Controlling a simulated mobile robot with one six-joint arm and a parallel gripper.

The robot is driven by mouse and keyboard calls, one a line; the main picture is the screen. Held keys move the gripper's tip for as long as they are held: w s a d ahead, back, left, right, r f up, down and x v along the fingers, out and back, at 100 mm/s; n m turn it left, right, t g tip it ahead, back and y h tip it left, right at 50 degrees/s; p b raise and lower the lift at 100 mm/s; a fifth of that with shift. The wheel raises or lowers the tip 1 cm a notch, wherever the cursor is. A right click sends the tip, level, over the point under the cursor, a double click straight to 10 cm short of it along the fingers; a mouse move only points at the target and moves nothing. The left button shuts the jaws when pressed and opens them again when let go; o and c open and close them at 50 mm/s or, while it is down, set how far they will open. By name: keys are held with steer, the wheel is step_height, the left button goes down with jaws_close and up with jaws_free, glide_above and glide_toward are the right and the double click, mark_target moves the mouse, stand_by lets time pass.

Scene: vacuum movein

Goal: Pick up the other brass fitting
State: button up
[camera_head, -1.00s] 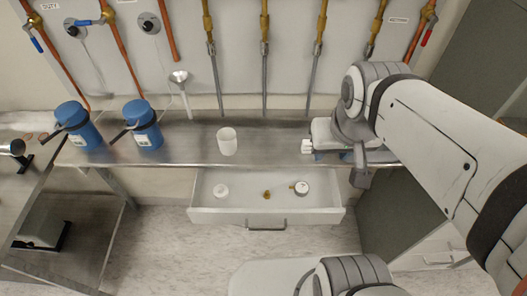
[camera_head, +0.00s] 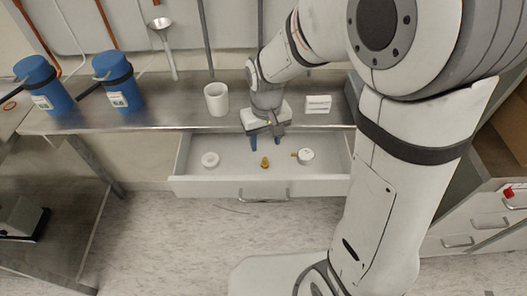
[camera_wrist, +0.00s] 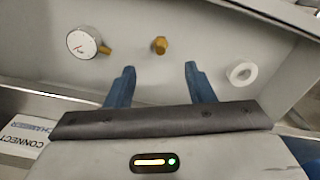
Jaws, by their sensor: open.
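A small brass fitting (camera_head: 265,162) stands in the open drawer (camera_head: 190,189), between a white tape-like ring and a round gauge. It also shows in the wrist view (camera_wrist: 159,45), ahead of and between my fingertips. My gripper (camera_head: 266,143) is open and empty, with its two blue fingers pointing down over the back part of the drawer. In the wrist view my gripper's blue fingers (camera_wrist: 160,72) are wide apart, and the fitting is clear of both. The gauge (camera_head: 305,156) has a brass stem pointing toward the fitting.
The white ring (camera_head: 210,160) lies at the drawer's left. The bench edge runs close behind my gripper. The drawer's front is free.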

mark_target(265, 159)
step_height(265, 159, down, 9)
steer(key=shift+w+b, duration=0.1)
steer(key=shift+b, duration=0.25)
steer(key=shift+c, duration=0.4)
jaws_close()
